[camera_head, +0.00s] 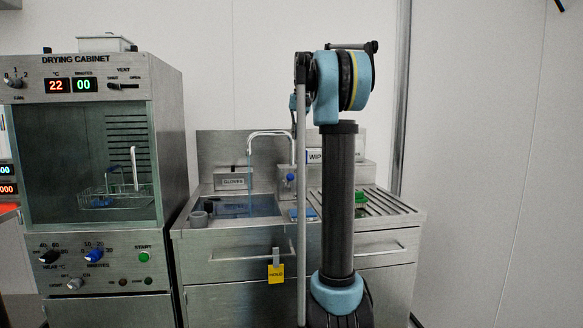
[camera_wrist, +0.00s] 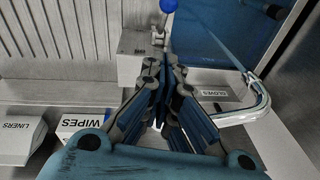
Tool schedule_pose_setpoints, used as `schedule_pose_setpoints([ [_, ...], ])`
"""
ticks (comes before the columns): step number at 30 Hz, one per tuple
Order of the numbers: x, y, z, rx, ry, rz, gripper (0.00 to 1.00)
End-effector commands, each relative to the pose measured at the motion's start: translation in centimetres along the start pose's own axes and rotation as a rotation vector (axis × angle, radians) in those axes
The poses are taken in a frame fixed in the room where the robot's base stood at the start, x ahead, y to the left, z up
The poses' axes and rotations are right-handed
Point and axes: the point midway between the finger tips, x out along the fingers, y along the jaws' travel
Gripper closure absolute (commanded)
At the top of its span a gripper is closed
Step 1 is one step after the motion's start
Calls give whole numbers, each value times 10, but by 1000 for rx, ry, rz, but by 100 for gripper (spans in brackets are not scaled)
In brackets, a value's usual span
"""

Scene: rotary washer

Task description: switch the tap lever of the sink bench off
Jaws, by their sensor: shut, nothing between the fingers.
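The sink bench (camera_head: 300,240) stands in the middle of the head view, with a curved tap spout (camera_head: 268,134) over its basin (camera_head: 252,208). A blue stream runs down from the spout. The tap lever (camera_head: 291,178) has a blue ball knob and stands right of the spout. In the wrist view the knob of the lever (camera_wrist: 168,6) is at the top edge, and the spout (camera_wrist: 258,100) is at the right. My gripper (camera_wrist: 168,68) is shut and empty, its tips a little apart from the lever in the picture. In the head view my arm hides the gripper.
A wipes box (camera_wrist: 88,130), a liners box (camera_wrist: 20,138) and a gloves box (camera_head: 232,179) stand along the back. A drying cabinet (camera_head: 170,130) is at the left. A grooved drainboard (camera_head: 392,203) and green item (camera_head: 361,196) are at the right.

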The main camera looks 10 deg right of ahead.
Motion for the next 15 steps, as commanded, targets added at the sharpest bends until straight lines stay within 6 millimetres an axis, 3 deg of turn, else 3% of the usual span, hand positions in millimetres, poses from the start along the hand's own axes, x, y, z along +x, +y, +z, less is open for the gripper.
schedule_pose_setpoints([
  [7,14,0,0,-1,0,0,100],
  [15,59,0,0,-2,0,0,100],
])
